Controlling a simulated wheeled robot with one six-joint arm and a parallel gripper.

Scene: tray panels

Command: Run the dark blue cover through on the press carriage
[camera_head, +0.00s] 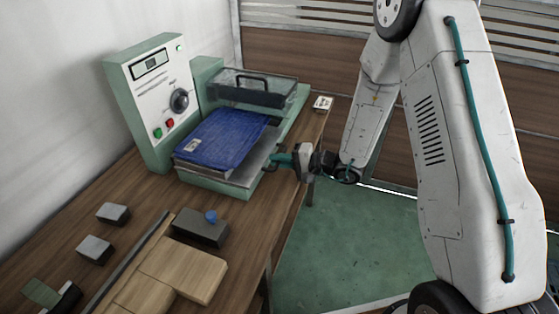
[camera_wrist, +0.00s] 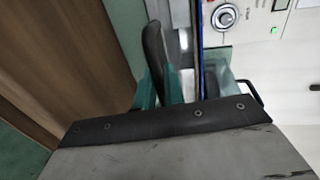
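The dark blue cover (camera_head: 222,138) lies flat on the press carriage (camera_head: 222,180), a pale plate at the front of the green press. A small light label is on its near left corner. In the wrist view the cover shows edge-on as a thin blue strip (camera_wrist: 197,45). My gripper (camera_head: 276,158) is at the right edge of the carriage, apart from the cover. In the wrist view its teal fingers (camera_wrist: 160,90) are around a black upright piece (camera_wrist: 153,48), which looks like a handle. Whether they grip it is unclear.
The press's control panel (camera_head: 158,98) stands left, with a dial and red and green buttons. A clear-sided guard with a black handle (camera_head: 254,88) is behind the cover. Wooden blocks (camera_head: 180,270), grey blocks (camera_head: 113,213) and a dark box with a blue knob (camera_head: 202,228) occupy the near bench.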

